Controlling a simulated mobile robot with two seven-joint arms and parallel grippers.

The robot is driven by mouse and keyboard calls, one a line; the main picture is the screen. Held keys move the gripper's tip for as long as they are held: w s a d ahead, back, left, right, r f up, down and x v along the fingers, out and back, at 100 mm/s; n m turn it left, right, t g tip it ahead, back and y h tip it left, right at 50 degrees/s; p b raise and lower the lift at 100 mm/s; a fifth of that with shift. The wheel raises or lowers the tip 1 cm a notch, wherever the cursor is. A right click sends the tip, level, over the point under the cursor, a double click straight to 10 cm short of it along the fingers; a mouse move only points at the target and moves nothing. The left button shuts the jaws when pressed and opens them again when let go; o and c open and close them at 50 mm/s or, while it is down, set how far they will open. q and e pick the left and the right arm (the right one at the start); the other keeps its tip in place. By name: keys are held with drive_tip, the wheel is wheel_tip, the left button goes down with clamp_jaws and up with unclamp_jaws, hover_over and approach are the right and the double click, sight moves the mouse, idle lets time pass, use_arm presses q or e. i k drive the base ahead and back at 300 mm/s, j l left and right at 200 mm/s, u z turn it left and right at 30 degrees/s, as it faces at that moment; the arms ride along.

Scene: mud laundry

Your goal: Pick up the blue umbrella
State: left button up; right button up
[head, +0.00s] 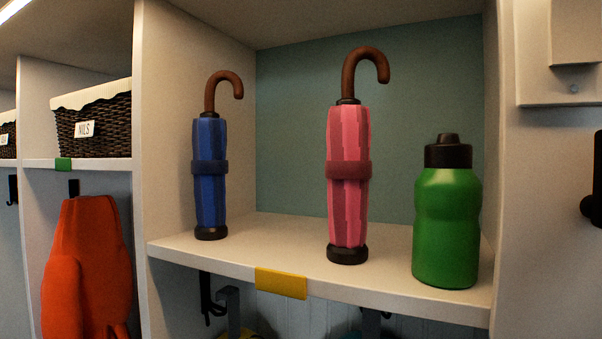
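The blue umbrella (210,185) stands upright on the cubby shelf, on the left side near the side wall. It is folded, with a brown hooked handle at the top, a dark strap around its middle and a dark base. A pink umbrella (348,190) of the same kind stands to its right, apart from it. Neither of my grippers can be made out in the head view, and nothing is touching the blue umbrella.
A green bottle (446,225) with a black cap stands at the shelf's right. The shelf (290,245) has a yellow label (281,283) on its front edge. Side panels bound the cubby. Left are a wicker basket (105,118) and an orange garment (85,260).

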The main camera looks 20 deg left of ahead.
sight(209, 167)
drive_tip(key=k+j, duration=0.1)
drive_tip(key=j, duration=1.05)
drive_tip(key=k+j, duration=0.15)
drive_tip(key=j, duration=0.45)
